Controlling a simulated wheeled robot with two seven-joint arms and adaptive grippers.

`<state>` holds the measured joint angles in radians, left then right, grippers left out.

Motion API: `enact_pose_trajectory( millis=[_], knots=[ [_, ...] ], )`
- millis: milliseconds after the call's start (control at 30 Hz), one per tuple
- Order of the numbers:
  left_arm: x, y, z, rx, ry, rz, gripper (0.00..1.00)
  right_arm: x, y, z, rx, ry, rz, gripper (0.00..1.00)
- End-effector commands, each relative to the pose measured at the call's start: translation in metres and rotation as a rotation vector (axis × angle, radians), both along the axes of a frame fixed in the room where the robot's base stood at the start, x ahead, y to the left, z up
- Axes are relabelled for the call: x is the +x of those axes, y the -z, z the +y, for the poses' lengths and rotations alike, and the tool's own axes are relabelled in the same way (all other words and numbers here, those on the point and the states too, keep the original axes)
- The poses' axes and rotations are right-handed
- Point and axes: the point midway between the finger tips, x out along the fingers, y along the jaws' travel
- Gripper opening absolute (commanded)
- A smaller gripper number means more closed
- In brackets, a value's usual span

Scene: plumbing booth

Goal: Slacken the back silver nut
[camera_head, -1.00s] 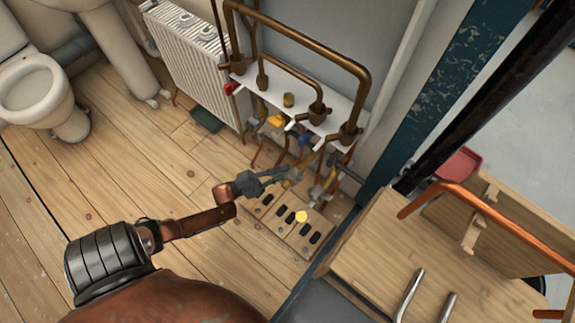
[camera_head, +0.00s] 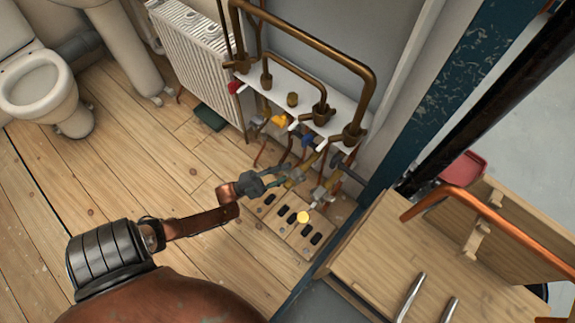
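Under the white shelf (camera_head: 258,76) at the wall, a cluster of pipe fittings stands close to the floor. A silver fitting (camera_head: 319,194) shows at its front right, and a brass-coloured piece lies near my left fingertips. The fittings are small and overlap, so I cannot tell which is the back silver nut. My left gripper (camera_head: 284,178) reaches in from the left, with its fingertips at the front of the cluster. I cannot tell whether it is open, shut or touching a fitting. My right gripper does not show.
Bent copper pipes (camera_head: 310,52) rise above the shelf. A white radiator (camera_head: 200,60) stands left of it. A wooden bench (camera_head: 385,250) is at right. The floor at left is clear.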

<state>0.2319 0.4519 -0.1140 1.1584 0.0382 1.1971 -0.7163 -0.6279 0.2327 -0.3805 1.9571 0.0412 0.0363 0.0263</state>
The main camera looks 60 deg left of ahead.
Motion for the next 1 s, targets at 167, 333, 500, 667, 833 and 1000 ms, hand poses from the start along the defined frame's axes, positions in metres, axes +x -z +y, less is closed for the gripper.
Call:
enact_pose_trajectory(
  millis=[167, 333, 500, 667, 833, 1000],
  knots=[
    [-0.002, 0.001, 0.001, 0.001, 0.0, 0.001, 0.28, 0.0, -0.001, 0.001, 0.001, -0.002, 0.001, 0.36],
    [-0.015, 0.009, 0.008, 0.001, -0.001, 0.004, 0.28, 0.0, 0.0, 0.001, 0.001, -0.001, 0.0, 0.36],
    [-0.037, 0.02, 0.018, 0.001, -0.001, 0.004, 0.28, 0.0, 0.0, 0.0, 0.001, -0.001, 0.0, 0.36],
    [-0.053, 0.029, 0.026, 0.001, -0.001, 0.003, 0.28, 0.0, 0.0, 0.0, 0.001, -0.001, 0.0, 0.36],
    [-0.063, 0.033, 0.031, 0.0, 0.0, 0.001, 0.28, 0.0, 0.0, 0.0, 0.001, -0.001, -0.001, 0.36],
    [-0.065, 0.033, 0.031, 0.0, 0.0, 0.0, 0.28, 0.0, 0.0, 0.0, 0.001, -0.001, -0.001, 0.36]
  ],
)
